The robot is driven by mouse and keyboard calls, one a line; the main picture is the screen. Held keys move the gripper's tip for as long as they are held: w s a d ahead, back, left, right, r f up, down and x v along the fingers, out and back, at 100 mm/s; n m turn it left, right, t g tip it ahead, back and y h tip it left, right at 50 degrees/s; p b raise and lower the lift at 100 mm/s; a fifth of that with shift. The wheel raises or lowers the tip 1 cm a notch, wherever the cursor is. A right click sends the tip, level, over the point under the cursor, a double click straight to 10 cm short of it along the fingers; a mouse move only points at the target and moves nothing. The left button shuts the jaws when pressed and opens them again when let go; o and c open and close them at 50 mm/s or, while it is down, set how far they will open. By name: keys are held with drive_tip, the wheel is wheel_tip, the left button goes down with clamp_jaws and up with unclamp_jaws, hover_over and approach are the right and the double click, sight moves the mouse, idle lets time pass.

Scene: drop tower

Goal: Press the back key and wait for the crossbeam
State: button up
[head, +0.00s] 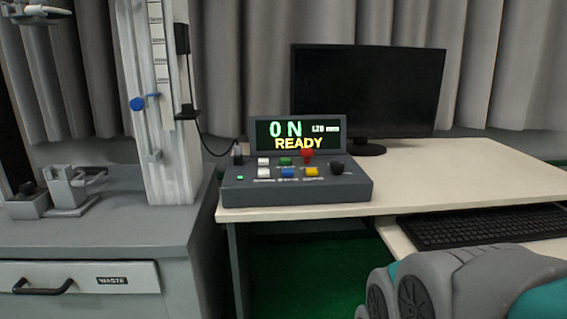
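The grey control box (295,190) sits on the desk's left end. Its keys are white (263,172), blue (288,173) and yellow (311,172) in front, with another white key (263,161), a green key (285,161) and a red knob (307,155) behind. Key labels are too small to read, so I cannot tell which is the back key. The drop tower (165,110) stands at left; a part at the top left edge (37,13) may be the crossbeam. My gripper's fingertips are not in view.
A grey cabinet (120,235) with a "WASTE" drawer (85,278) and a metal fixture (72,190) stands left. Part of my arm fills the lower right. The desk right of the box is clear.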

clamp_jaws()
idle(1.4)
